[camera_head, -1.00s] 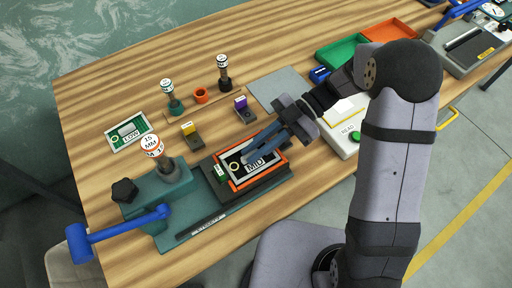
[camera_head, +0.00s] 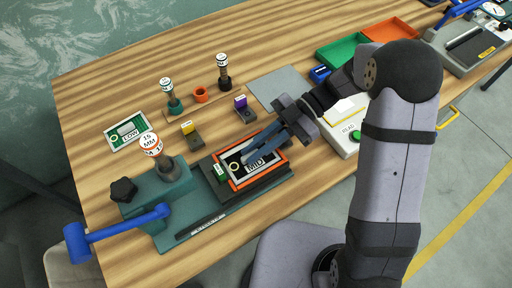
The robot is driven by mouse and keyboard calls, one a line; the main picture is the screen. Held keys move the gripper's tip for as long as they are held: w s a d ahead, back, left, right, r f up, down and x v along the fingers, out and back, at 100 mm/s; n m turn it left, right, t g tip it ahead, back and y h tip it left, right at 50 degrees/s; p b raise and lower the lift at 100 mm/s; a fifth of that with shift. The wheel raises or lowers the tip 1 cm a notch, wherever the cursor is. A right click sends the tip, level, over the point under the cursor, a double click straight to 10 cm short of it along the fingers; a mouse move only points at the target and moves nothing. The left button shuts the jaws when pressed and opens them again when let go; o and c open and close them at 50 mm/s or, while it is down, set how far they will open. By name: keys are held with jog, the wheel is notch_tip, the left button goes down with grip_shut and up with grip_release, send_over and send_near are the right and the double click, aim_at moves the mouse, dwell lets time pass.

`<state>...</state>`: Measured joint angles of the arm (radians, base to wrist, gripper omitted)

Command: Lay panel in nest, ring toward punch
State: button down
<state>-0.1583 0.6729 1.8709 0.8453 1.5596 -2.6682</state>
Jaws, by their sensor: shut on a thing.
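The panel (camera_head: 238,180), dark with a pale rim, a ring and a "MID" label, lies within the orange-framed nest (camera_head: 234,188). The ring (camera_head: 234,167) is at its left end, on the side of the punch (camera_head: 168,170). My gripper (camera_head: 249,157) is shut on the panel near its label; the fingers partly cover it. I cannot tell whether the panel rests fully on the nest floor. The teal punch press with a "15 MM" top and blue lever (camera_head: 115,232) stands to the left of the nest.
A green panel marked "LOW" (camera_head: 128,130) lies at the left. Spare punches (camera_head: 223,72), an orange ring (camera_head: 201,95) and yellow and purple tagged blocks stand behind the nest. Green (camera_head: 322,57) and orange (camera_head: 398,26) trays and a white device with a green button (camera_head: 355,135) are to the right.

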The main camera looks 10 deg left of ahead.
dwell(0.4)
jog(key=c, duration=1.7)
grip_release()
jog(key=shift+w+d, duration=0.1)
jog(key=shift+v, duration=3.5)
